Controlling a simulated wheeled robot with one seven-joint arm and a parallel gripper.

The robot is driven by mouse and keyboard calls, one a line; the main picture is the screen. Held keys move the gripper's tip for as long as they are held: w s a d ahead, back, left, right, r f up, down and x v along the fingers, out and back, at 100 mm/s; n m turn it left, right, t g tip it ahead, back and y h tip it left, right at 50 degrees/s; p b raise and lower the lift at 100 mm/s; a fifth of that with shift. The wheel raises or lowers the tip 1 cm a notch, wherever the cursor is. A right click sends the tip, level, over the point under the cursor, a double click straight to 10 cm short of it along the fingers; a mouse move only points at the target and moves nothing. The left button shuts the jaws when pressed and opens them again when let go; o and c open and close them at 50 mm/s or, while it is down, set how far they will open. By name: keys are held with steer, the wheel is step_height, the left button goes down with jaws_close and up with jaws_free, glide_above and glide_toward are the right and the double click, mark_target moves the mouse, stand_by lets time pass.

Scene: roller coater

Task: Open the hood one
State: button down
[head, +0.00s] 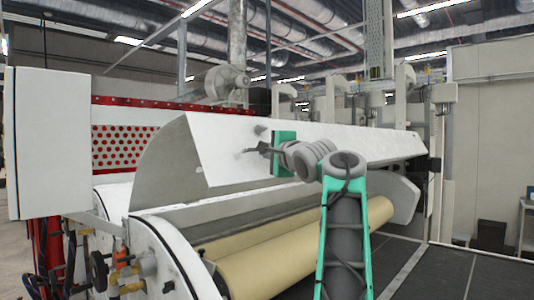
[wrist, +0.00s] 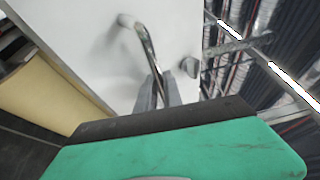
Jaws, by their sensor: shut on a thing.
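The hood (head: 340,142) is a long white panel with a grey curved side plate at its left end. It stands tilted above the rollers, with a gap below it. In the wrist view its white face (wrist: 90,40) fills the upper middle. A shiny metal bar handle (wrist: 145,42) sticks out from that face on round mounts. My gripper (wrist: 158,93) is shut on the handle, with one grey finger on each side of it. In the head view my gripper (head: 256,149) is at the hood's front face, left of its middle; the handle is partly hidden there.
Tan rollers (head: 290,252) lie below the hood. A white cabinet (head: 40,140) stands at the far left, by a red perforated panel (head: 115,147). Valves and pipes (head: 110,270) are at lower left. Dark floor (head: 450,270) is clear at lower right.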

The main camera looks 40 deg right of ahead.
steer(key=c, duration=1.8)
jaws_free()
steer(key=shift+w+a+f, duration=0.1)
steer(key=shift+s, duration=0.25)
steer(key=b+v, duration=0.2)
steer(key=v, duration=0.5)
steer(key=shift+s+a+b, duration=0.1)
steer(key=shift+s+b, duration=0.1)
steer(key=shift+b, duration=0.2)
steer(key=shift+o, duration=0.2)
